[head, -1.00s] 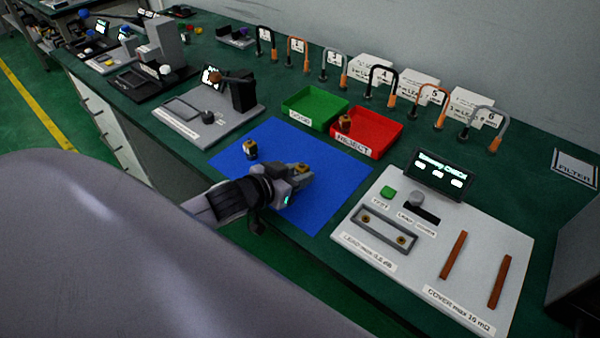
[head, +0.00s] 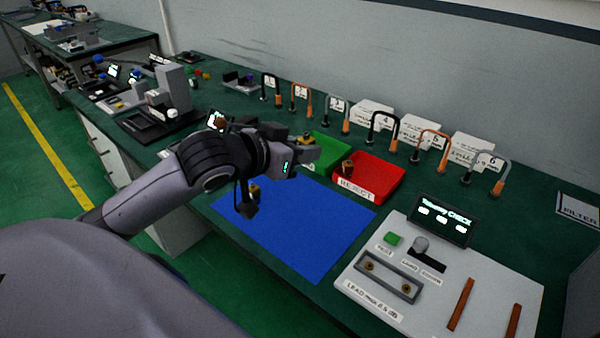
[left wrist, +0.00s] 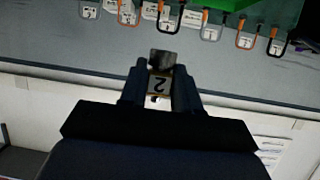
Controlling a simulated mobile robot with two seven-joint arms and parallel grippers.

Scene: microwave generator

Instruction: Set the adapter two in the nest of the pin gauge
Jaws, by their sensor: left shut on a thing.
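My left gripper (head: 303,150) is shut on adapter two (left wrist: 160,83), a small gold and dark piece whose "2" label appears upside down in the left wrist view. In the head view it is held above the table, in front of the green tray, and its top just shows. In the left wrist view the two fingers (left wrist: 159,90) grip it from both sides. A station with a lit screen (head: 216,120) stands behind my left arm, which hides most of it. I cannot tell for sure whether it is the pin gauge, and no nest shows clearly. My right gripper is not in view.
A blue mat (head: 300,225) bears another adapter (head: 254,191), close below my arm. A green tray (head: 328,147) and a red reject tray (head: 378,180) holding one adapter (head: 347,168) stand behind. A tester panel (head: 430,285) is at right. Several cable loops line the wall.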

